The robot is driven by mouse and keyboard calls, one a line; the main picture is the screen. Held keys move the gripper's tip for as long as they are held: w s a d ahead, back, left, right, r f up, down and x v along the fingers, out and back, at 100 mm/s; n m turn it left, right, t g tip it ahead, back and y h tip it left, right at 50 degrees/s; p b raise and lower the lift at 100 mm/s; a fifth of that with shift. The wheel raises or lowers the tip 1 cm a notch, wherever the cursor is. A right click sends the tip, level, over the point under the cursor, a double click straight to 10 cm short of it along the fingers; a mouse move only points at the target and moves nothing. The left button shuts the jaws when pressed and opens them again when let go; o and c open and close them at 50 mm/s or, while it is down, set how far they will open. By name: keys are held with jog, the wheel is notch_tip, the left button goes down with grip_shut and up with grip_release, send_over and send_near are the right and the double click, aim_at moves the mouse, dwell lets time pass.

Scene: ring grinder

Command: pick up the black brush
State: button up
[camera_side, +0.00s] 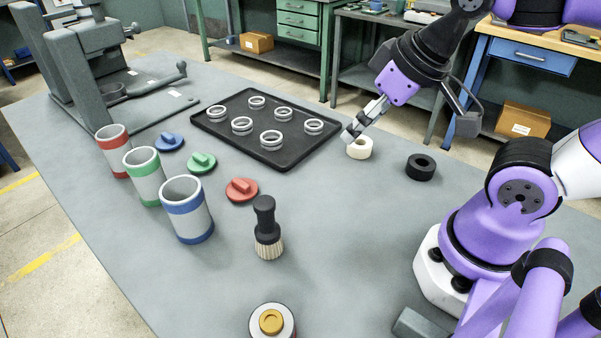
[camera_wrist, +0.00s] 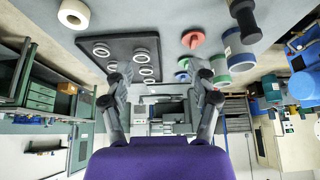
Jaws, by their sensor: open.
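The black brush (camera_side: 266,225) stands upright on the grey table in the side view, black handle up and pale bristles down. In the wrist view the brush (camera_wrist: 243,18) shows at the top right, its handle dark. My gripper (camera_side: 352,133) is at the white tape roll, above or beside it, far to the upper right of the brush. In the wrist view my gripper (camera_wrist: 160,82) has its two fingers spread wide with nothing between them. Whether a fingertip touches the white roll (camera_side: 360,149) I cannot tell.
A black tray (camera_side: 215,131) with several metal rings lies behind. Cups with red, green and blue bands (camera_side: 188,215) and lids, the red one (camera_side: 242,190) nearest, stand left of the brush. A black roll (camera_side: 421,167) lies right.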

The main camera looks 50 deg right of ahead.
jog(key=m+g, duration=0.3)
jog(key=g, duration=0.2)
send_over(264, 202)
jog(key=shift+d+f, duration=0.15)
jog(key=shift+f, duration=0.2)
jog(key=shift+g, duration=0.3)
notch_tip(264, 202, down, 5)
jog(key=shift+r, duration=0.2)
notch_tip(264, 202, down, 6)
jog(key=shift+r, duration=0.1)
grip_shut()
